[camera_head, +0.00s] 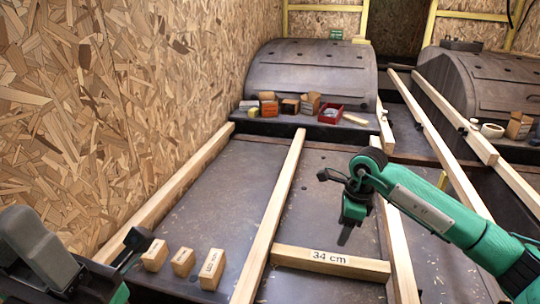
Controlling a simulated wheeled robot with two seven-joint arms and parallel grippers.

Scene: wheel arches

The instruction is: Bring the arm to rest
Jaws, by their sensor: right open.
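My right arm, green and black, comes in from the right. Its right gripper (346,226) points down above the dark floor panel, between two long wooden battens, just behind the cross batten marked "34 cm" (330,262). Nothing shows between its fingers, and the jaws are small in view. On the left, grey and green parts of my left arm fill the bottom corner; I cannot make out the left gripper's fingertips. Several small wooden blocks (183,261) stand in a row on the floor near it, one with lettering on its face.
A dark wheel arch (312,72) stands at the back, with small boxes and a red tray (330,113) on its front ledge. A second wheel arch (490,85) is at the right. Long battens (275,215) run front to back. A chipboard wall (110,100) bounds the left.

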